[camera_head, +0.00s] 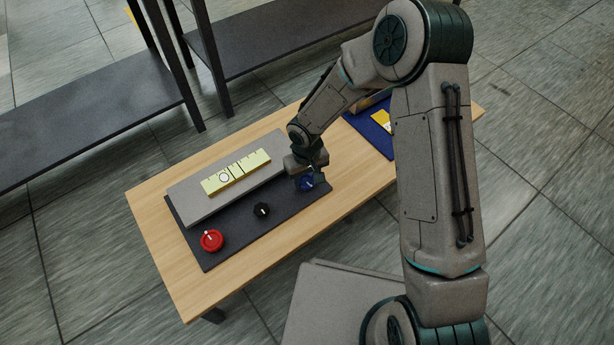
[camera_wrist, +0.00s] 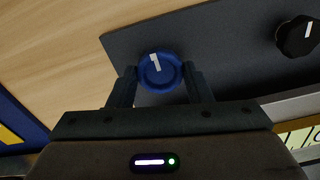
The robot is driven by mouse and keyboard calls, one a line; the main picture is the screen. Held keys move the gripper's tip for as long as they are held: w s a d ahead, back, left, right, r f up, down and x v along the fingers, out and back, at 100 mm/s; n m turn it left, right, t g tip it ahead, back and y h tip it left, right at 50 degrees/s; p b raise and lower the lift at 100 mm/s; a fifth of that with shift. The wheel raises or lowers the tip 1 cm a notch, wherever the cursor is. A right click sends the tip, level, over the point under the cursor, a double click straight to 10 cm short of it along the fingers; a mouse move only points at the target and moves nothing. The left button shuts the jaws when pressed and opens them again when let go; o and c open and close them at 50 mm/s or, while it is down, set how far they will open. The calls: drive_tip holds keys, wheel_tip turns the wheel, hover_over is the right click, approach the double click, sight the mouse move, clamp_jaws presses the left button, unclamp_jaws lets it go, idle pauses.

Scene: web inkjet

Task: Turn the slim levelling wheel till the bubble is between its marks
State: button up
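Three wheels stand in a row on a dark panel: a wide red one (camera_head: 212,240), a small black one (camera_head: 262,210) and a blue one (camera_head: 307,184). The black wheel also shows at the right of the wrist view (camera_wrist: 298,37). My gripper (camera_wrist: 160,78) is at the blue wheel (camera_wrist: 160,68), with a finger against each side of it; it looks shut on it. The blue wheel's white mark faces up and a little left. The pale yellow level (camera_head: 236,172) lies on the raised grey block. Its round bubble (camera_head: 224,177) is left of the dark centre marks.
The panel (camera_head: 205,262) lies on a wooden table (camera_head: 160,262). A blue mat (camera_head: 366,130) with a yellow piece (camera_head: 382,121) is at the table's far right, partly behind my arm. Dark shelves (camera_head: 100,115) stand behind the table.

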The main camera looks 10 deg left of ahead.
drive_tip(key=shift+n, duration=0.4)
drive_tip(key=n+p, duration=0.2)
drive_tip(key=shift+r+n, duration=0.1)
drive_tip(key=shift+n, duration=0.3)
drive_tip(key=n+p, duration=0.1)
drive_tip(key=n, duration=0.2)
drive_tip(key=shift+n+p, duration=0.3)
drive_tip(key=shift+n, duration=0.1)
drive_tip(key=n+p, duration=0.2)
drive_tip(key=n, duration=0.2)
drive_tip(key=shift+n+p, duration=0.65)
drive_tip(key=shift+n, duration=0.95)
drive_tip(key=shift+s+a, duration=0.1)
drive_tip(key=o, duration=1)
